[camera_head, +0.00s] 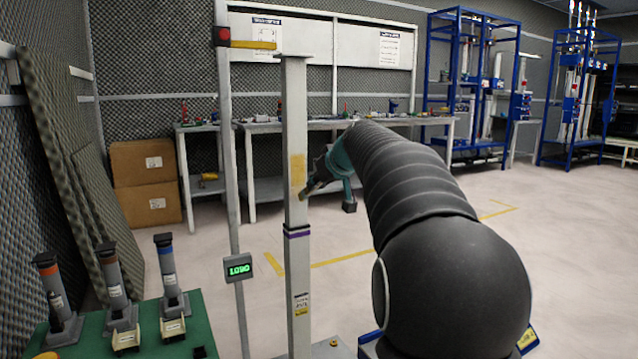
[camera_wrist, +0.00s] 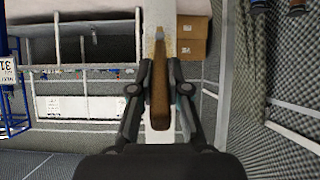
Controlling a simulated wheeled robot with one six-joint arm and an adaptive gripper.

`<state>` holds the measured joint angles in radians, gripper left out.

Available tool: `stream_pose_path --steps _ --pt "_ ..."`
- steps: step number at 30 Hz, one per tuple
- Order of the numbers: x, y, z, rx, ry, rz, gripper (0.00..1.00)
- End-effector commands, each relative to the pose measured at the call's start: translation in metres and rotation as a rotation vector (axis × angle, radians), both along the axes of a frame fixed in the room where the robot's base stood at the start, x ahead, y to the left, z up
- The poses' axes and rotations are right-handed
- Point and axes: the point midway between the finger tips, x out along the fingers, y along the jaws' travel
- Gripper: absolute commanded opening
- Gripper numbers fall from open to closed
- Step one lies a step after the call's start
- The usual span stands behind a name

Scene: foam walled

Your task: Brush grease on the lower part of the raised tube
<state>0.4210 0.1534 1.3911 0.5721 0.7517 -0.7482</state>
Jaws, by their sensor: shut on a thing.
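The raised tube (camera_head: 296,120) is a pale grey upright post in the middle of the head view. A yellowish grease patch (camera_head: 298,170) marks it partway up, above a purple band (camera_head: 297,233). My gripper (camera_head: 318,186), partly hidden by my arm, is just right of the tube at the patch's height. In the wrist view my gripper (camera_wrist: 160,90) is shut on the brown handle of a brush (camera_wrist: 160,75). The brush points at the tube (camera_wrist: 182,18), which shows yellowish smears at its edge. I cannot tell whether the bristles touch it.
A thin post with a green-lit display (camera_head: 239,268) stands left of the tube. A green table (camera_head: 206,332) at lower left holds several banded cylinders and small boxes. Cardboard boxes (camera_head: 147,180) and a workbench (camera_head: 262,200) stand behind. Floor at the right is open.

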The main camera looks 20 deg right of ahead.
Motion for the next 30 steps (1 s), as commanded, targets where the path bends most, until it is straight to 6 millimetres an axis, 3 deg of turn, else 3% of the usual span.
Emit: stream_pose_path --steps 14,30 --pt "0.006 0.0 0.002 0.0 -0.001 0.0 0.0" --pt "0.004 0.0 0.04 0.0 -0.001 0.0 0.0"
